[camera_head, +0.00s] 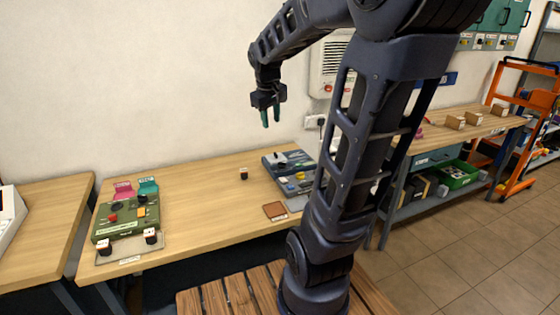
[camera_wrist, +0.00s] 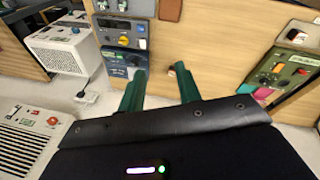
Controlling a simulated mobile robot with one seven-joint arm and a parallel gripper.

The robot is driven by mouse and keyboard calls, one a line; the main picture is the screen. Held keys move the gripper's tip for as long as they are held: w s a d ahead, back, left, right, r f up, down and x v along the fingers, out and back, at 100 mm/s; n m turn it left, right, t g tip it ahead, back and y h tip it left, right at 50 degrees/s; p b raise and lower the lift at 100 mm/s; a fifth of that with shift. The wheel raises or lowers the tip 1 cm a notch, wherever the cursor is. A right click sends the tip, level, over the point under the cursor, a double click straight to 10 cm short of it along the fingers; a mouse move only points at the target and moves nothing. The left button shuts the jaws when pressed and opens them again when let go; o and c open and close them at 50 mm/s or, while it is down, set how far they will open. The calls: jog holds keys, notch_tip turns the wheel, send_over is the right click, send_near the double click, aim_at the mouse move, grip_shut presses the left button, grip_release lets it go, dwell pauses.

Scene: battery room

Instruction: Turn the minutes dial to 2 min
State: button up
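My gripper (camera_head: 271,117) hangs above the back of the wooden table, its two green fingers pointing down. In the wrist view my gripper (camera_wrist: 160,88) has its fingers apart with nothing between them. A blue-grey device (camera_head: 283,163) with knobs stands at the table's right; it also shows in the wrist view (camera_wrist: 112,41). A green control box (camera_head: 127,229) with dark knobs, a red button and an orange part stands at the left; it also shows in the wrist view (camera_wrist: 262,72). The labels are too small to tell which knob is the minutes dial. My gripper touches neither device.
A small dark knob-like object (camera_head: 244,173) and a brown square pad (camera_head: 275,211) lie on the table (camera_head: 205,208). A white wall unit (camera_head: 330,68) hangs behind my arm. The table's middle is mostly clear. A workbench (camera_head: 455,134) stands at right.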

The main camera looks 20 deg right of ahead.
jog(key=w+d+f+n+g, duration=0.1)
jog(key=w+d+f+n, duration=0.15)
jog(key=w, duration=0.65)
jog(key=n+g+h, duration=0.2)
jog(key=n+g, duration=0.2)
jog(key=n, duration=0.2)
send_over(282, 165)
jog(key=w+a, duration=0.3)
jog(key=a, duration=0.1)
notch_tip(282, 165, down, 23)
jog(key=x, duration=1)
jog(key=shift+w+d, duration=0.15)
jog(key=shift+c, duration=0.4)
grip_shut()
